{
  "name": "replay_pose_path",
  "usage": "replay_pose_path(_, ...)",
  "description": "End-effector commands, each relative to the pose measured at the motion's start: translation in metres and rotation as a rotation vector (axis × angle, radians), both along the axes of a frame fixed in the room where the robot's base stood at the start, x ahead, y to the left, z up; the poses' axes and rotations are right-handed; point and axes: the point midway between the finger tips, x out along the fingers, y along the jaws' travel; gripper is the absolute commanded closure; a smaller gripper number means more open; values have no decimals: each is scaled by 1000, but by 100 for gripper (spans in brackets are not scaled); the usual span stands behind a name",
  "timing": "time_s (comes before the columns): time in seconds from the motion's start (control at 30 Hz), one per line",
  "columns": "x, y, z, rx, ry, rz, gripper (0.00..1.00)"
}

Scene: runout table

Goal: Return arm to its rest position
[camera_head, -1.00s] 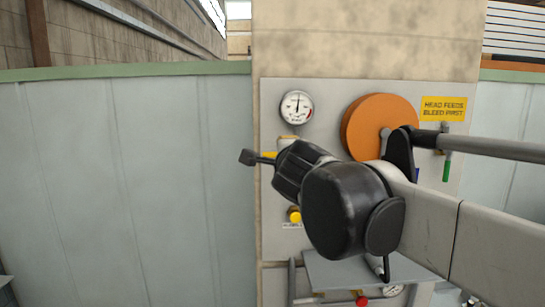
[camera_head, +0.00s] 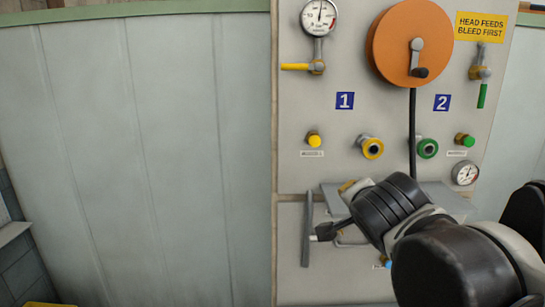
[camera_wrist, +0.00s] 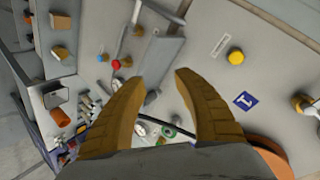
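My arm reaches in from the lower right of the head view, in front of a grey wall panel (camera_head: 345,170). Its black wrist joints show there, but the gripper's fingers are mostly hidden. In the wrist view my gripper (camera_wrist: 161,77) has two tan ribbed fingers, spread apart with nothing visible between them. I cannot see the gripper touching anything.
The panel carries an orange wheel (camera_head: 409,43), a yellow-handled valve (camera_head: 297,67), a green-handled valve (camera_head: 482,94), a gauge (camera_head: 319,17) and several ports. A small shelf (camera_head: 450,200) juts out behind my wrist. The pale wall (camera_head: 140,150) at left is bare.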

Motion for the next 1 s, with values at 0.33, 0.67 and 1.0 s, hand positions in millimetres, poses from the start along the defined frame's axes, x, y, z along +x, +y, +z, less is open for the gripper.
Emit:
replay_pose_path(0.33, -102, -29, -274, -396, 356, 348, 63)
replay_pose_path(0.67, -163, -17, -411, -589, 482, 706, 63)
replay_pose_path(1.0, -169, -15, -416, -611, 488, 748, 63)
